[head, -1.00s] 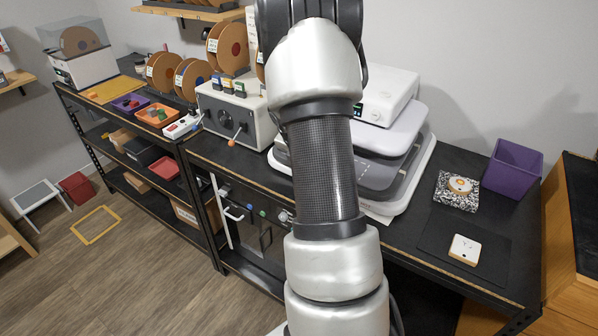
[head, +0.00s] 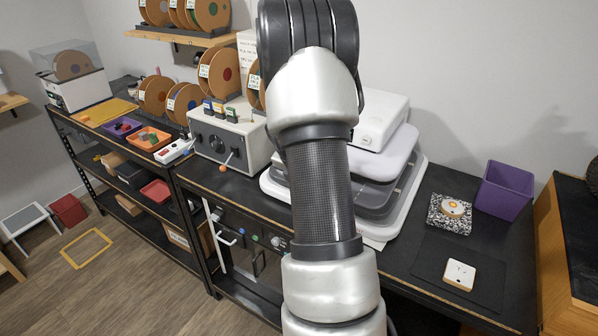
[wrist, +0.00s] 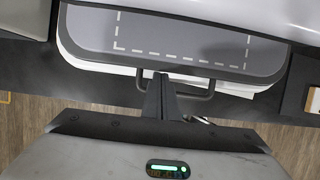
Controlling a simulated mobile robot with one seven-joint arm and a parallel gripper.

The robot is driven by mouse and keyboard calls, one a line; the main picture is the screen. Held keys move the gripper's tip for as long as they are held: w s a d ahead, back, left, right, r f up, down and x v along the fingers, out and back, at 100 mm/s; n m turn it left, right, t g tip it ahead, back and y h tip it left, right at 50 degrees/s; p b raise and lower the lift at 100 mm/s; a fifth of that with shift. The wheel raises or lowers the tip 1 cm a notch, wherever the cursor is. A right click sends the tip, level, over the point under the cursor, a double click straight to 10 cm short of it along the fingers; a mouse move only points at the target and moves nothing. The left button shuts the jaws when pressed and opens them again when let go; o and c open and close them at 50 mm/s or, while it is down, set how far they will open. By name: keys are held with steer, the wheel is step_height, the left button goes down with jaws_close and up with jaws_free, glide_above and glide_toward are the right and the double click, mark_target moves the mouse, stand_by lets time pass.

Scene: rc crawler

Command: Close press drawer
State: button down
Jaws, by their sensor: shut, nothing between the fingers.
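The press (head: 378,122) stands on the black bench, partly hidden behind my arm in the head view. Its grey drawer (head: 372,204) sits under the white upper plate. In the wrist view the drawer (wrist: 185,38) shows a dashed white outline on its dark grey top and a dark bar handle (wrist: 205,93) along its front edge. The drawer's front part is out from under the white plate. My gripper (wrist: 160,77) is shut and empty, its fingertips at the middle of the handle. Whether they touch it I cannot tell. My gripper is not visible in the head view.
Right of the press are a black mat with a small white block (head: 459,274), a speckled pad (head: 450,214) and a purple bin (head: 503,189). Left is a grey control box (head: 229,137) with a lever. Wooden floor lies in front of the bench.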

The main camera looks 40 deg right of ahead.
steer(key=v, duration=1.6)
steer(key=shift+s+a+r, duration=0.2)
steer(key=shift+r, duration=0.05)
